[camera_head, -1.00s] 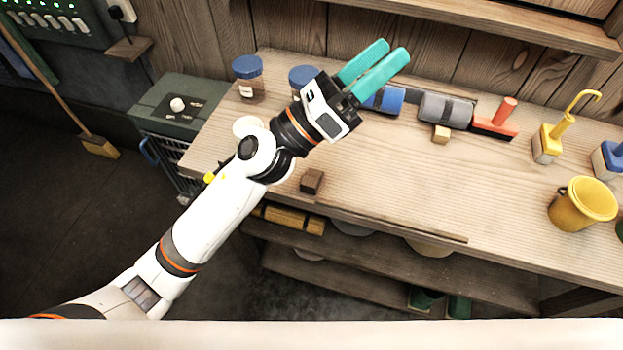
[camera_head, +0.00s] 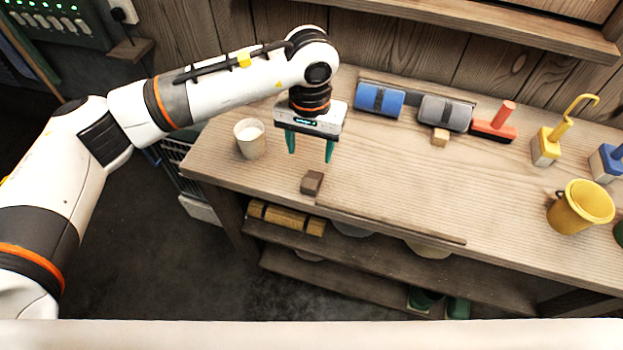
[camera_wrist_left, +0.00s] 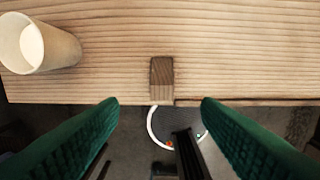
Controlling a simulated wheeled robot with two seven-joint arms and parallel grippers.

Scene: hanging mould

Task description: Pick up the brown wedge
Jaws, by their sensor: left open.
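The brown wedge (camera_head: 312,182) is a small dark wooden block near the front edge of the workbench. In the left wrist view the wedge (camera_wrist_left: 161,74) lies at the bench edge, centred between the fingers and beyond their tips. My left gripper (camera_head: 310,156) is open and empty, with teal fingers pointing down, above and a little behind the wedge. Its fingers (camera_wrist_left: 160,103) also show spread in the left wrist view, not touching the wedge. My right gripper is not in view.
A cup (camera_head: 250,139) stands left of the wedge. A blue roll (camera_head: 380,99), a grey roll (camera_head: 446,112) with a lighter wood block (camera_head: 440,137) at its front, a red-handled tool (camera_head: 495,122) and a yellow bucket (camera_head: 580,207) stand farther right. The middle of the bench (camera_head: 400,180) is clear.

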